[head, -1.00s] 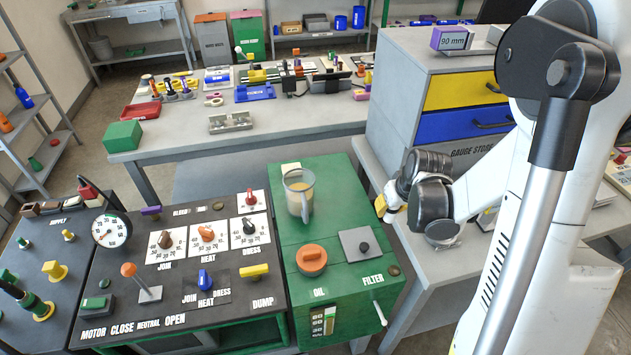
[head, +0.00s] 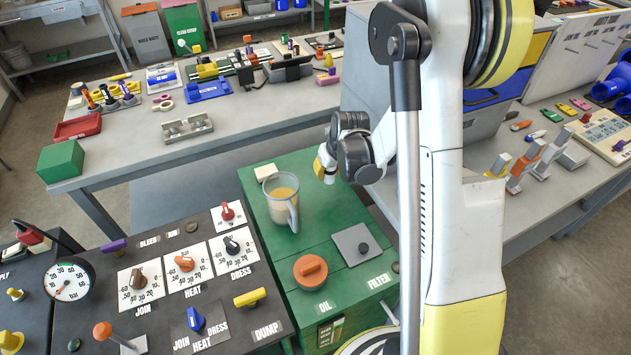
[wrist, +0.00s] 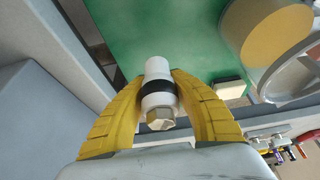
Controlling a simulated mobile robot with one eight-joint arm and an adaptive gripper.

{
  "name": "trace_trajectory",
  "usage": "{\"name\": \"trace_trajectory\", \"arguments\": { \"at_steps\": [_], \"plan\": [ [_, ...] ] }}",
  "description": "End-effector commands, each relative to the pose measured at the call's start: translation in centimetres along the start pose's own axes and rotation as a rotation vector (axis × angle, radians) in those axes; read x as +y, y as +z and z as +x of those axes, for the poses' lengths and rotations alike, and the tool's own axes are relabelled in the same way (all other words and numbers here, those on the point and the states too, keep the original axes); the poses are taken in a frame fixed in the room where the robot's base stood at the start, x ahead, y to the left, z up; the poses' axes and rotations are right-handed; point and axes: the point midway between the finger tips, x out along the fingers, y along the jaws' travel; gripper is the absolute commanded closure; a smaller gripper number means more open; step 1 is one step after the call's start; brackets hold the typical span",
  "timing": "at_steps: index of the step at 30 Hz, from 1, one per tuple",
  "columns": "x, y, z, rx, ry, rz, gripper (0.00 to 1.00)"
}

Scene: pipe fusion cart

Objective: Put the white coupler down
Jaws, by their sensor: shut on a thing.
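The white coupler (wrist: 158,68) is a short white cylinder with a dark band around its middle and a faceted end. My gripper (wrist: 160,82) has its two yellow fingers shut on it in the wrist view. In the head view the white coupler (head: 329,178) shows small below my gripper (head: 325,168). It is held in the air by the far right corner of the green oil cabinet (head: 325,245). The green top lies behind it in the wrist view.
A clear jug of tan liquid (head: 281,200) stands on the green cabinet close to my gripper, beside a small cream block (head: 265,172). An orange cap (head: 310,271) and a grey filter plate (head: 357,244) are nearer. A long grey workbench (head: 215,140) lies behind.

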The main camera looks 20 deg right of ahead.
Motion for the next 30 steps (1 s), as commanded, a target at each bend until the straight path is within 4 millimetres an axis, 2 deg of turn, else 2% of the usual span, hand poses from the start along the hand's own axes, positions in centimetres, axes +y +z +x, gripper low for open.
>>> {"name": "trace_trajectory", "arguments": {
  "at_steps": [1, 3, 9, 11, 18, 29, 30],
  "plan": [
    [-0.1, -0.7, 1.4, 0.000, 0.000, -0.001, 1.00],
    [-0.2, -1.6, 2.6, 0.000, 0.000, -0.001, 1.00],
    [-0.3, -2.9, 4.0, -0.001, 0.001, 0.000, 1.00],
    [-0.3, -2.8, 4.4, -0.001, 0.001, 0.000, 1.00],
    [-0.3, -1.4, 7.7, 0.000, 0.001, 0.000, 1.00],
    [-0.3, -1.2, 8.0, -0.001, 0.001, 0.000, 1.00],
    [-0.3, -1.2, 8.0, -0.001, 0.001, 0.000, 0.78]
  ]
}}
